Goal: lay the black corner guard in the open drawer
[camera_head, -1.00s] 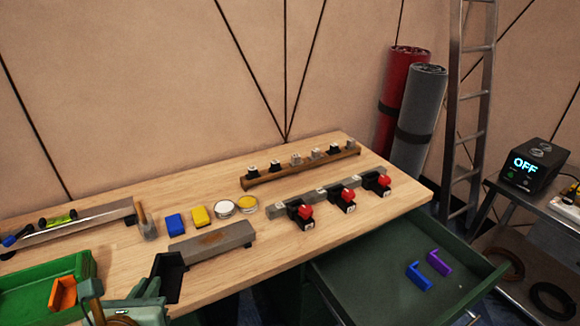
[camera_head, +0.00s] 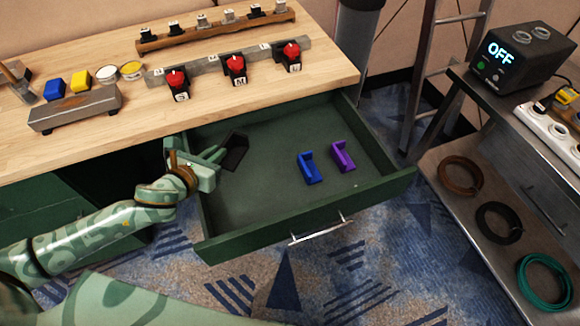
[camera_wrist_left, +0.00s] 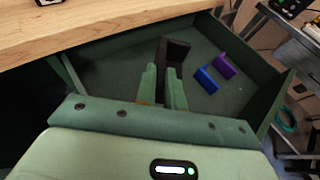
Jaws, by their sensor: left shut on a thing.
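The black corner guard (camera_head: 235,151) is held at the tips of my left gripper (camera_head: 217,156), over the left part of the open green drawer (camera_head: 270,222). In the left wrist view the black corner guard (camera_wrist_left: 176,54) shows beyond the two fingers of my left gripper (camera_wrist_left: 164,85), which are shut on it. I cannot tell whether the guard touches the drawer floor. A blue corner guard (camera_head: 309,168) and a purple corner guard (camera_head: 342,157) lie in the right half of the drawer. My right gripper is not in view.
The drawer's front wall and handle (camera_head: 320,228) face me. A side cart with an OFF-display box (camera_head: 520,58) stands at right. The drawer's middle floor is free.

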